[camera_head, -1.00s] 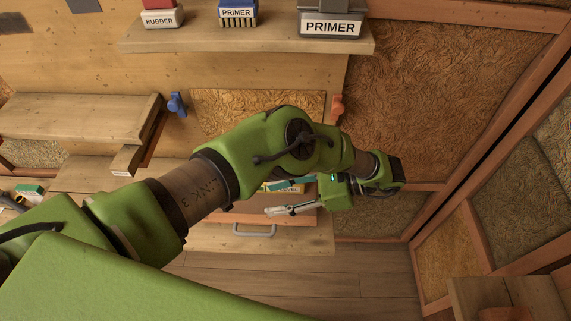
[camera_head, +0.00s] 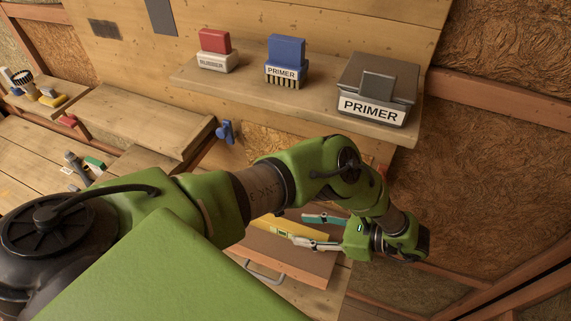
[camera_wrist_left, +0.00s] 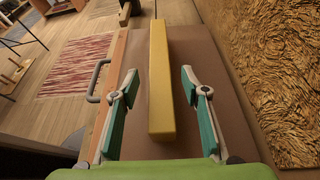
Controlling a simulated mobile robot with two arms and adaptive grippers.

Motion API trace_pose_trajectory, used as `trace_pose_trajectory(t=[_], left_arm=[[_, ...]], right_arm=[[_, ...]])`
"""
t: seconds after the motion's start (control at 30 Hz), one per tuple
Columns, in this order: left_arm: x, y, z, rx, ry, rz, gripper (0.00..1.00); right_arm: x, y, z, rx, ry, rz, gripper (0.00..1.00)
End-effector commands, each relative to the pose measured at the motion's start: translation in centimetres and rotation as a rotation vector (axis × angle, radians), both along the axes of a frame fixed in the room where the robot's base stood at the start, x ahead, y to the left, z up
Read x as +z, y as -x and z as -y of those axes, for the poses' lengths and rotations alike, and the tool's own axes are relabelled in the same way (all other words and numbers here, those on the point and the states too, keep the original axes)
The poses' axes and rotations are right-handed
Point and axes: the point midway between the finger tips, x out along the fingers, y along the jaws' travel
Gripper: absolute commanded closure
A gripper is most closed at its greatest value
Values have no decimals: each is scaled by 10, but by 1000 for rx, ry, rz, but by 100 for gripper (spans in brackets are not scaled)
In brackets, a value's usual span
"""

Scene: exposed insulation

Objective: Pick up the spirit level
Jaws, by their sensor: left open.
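My left gripper (camera_head: 302,229) is open over the bar. In the left wrist view its teal-padded fingers (camera_wrist_left: 160,72) stand on either side of the level, with gaps on both sides. My right gripper is not in view.
A drawer-like wooden front with a metal handle (camera_head: 262,273) borders the surface. A shelf (camera_head: 300,105) above carries a rubber box (camera_head: 215,52), a blue primer item (camera_head: 286,60) and a grey primer box (camera_head: 376,88). A textured insulation panel (camera_wrist_left: 268,80) rises close on the right.

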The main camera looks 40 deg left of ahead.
Motion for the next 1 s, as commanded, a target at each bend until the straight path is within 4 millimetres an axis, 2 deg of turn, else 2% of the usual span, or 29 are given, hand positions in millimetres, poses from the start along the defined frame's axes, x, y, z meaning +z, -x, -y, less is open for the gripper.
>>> trace_pose_trajectory(t=[0.17, 0.4, 0.67, 0.83, 1.0], left_arm=[[-5, 5, -18, 2, -3, -3, 58], [-19, 12, -44, 2, -1, -1, 58], [-23, 12, -47, 0, 1, 1, 58], [-22, 12, -47, 0, 1, 0, 100], [-22, 12, -47, 0, 0, 1, 100]], right_arm=[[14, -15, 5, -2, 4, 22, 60], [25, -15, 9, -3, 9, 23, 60], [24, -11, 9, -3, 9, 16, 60], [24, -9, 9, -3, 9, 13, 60], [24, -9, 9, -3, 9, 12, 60]])
